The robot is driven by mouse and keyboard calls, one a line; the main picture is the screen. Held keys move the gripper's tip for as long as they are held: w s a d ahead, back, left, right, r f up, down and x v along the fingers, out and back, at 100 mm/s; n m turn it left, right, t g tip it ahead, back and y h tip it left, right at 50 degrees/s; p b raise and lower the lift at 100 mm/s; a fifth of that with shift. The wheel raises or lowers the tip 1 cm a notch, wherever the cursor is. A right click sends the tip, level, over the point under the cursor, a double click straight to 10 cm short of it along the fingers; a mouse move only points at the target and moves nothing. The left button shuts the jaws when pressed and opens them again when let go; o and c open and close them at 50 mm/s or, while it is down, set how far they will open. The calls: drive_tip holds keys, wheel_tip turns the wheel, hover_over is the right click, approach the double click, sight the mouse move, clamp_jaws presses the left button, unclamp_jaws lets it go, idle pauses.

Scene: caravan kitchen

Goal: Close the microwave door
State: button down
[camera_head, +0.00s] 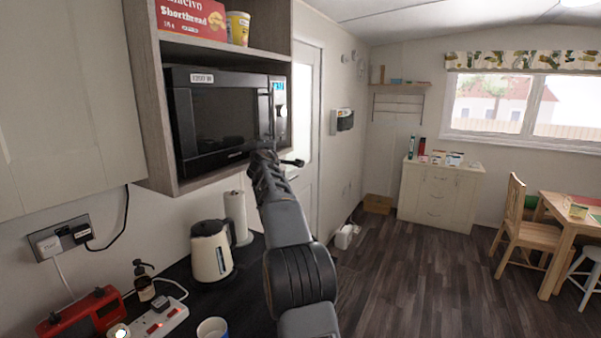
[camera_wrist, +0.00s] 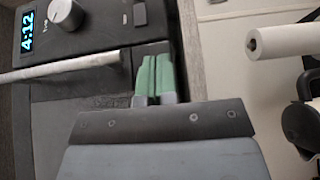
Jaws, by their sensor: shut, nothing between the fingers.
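The black microwave (camera_head: 225,115) sits in an open wooden shelf of the wall cabinet. Its door, with a dark window, looks about flush with the control panel; I cannot tell whether a small gap is left. In the wrist view, turned sideways, the microwave panel (camera_wrist: 100,22) shows a clock reading 4:12, a round knob, and the long light handle (camera_wrist: 60,67). My gripper (camera_wrist: 153,75) is shut and empty, its green fingertips side by side at the microwave's lower front, close to the handle's end. In the head view my gripper (camera_head: 268,160) partly covers the microwave's lower right corner.
A kettle (camera_head: 211,250), a paper towel roll (camera_head: 236,215), a mug (camera_head: 212,330) and a red radio (camera_head: 82,312) stand on the dark counter below. A red shortbread box (camera_head: 190,18) and a yellow tub (camera_head: 238,28) stand above the microwave. The floor to the right is open.

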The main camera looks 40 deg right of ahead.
drive_tip(key=s+d+b, duration=0.1)
drive_tip(key=s+d, duration=0.4)
drive_tip(key=s, duration=0.7)
drive_tip(key=shift+s+r+h, duration=0.3)
drive_tip(key=shift+s, duration=0.1)
drive_tip(key=shift+d+f+m, duration=0.1)
drive_tip(key=shift+d+m, duration=0.1)
drive_tip(key=shift+m, duration=0.2)
